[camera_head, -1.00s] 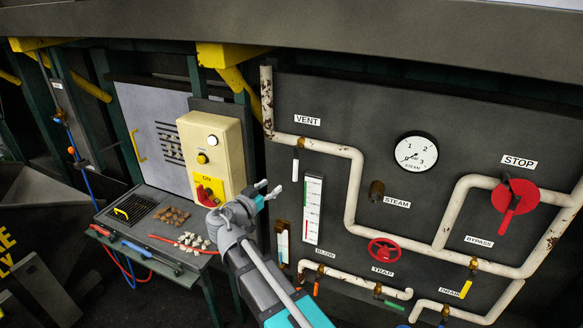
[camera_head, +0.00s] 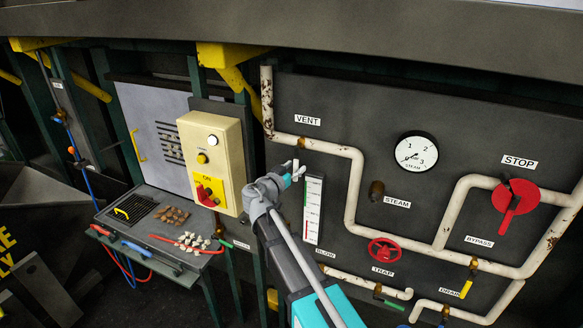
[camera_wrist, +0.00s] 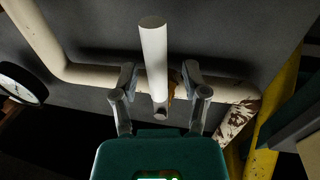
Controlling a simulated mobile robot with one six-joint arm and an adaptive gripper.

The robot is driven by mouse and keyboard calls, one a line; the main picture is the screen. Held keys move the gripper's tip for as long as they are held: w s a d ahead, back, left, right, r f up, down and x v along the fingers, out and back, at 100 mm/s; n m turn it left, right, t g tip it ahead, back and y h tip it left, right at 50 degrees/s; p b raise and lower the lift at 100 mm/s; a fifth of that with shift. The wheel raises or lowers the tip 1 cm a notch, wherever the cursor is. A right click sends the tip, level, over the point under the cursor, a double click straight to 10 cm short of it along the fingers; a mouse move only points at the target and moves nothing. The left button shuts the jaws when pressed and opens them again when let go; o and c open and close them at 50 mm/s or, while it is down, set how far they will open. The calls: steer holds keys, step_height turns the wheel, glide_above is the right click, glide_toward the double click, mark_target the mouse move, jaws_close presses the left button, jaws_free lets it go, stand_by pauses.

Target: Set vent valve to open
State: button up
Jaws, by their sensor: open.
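The vent valve is on the white pipe below the VENT label, with a small brass body (camera_head: 301,143) and a white lever (camera_head: 296,166). The lever hangs down, across the pipe; my gripper partly hides it in the head view. In the wrist view the white lever (camera_wrist: 154,60) stands between my two open fingers, with a gap on each side. The brass body (camera_wrist: 175,84) is partly hidden behind the lever and the right finger. My gripper (camera_head: 293,175) is open at the lever, and it also shows in the wrist view (camera_wrist: 158,80).
The white pipe (camera_head: 354,195) runs close behind the lever. The steam gauge (camera_head: 416,151), red trap wheel (camera_head: 384,250) and red stop handle (camera_head: 511,212) are to the right. A cream control box (camera_head: 212,165) stands to the left, above a bench with small parts.

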steer(key=shift+w+d, duration=0.2)
steer(key=shift+w, duration=0.1)
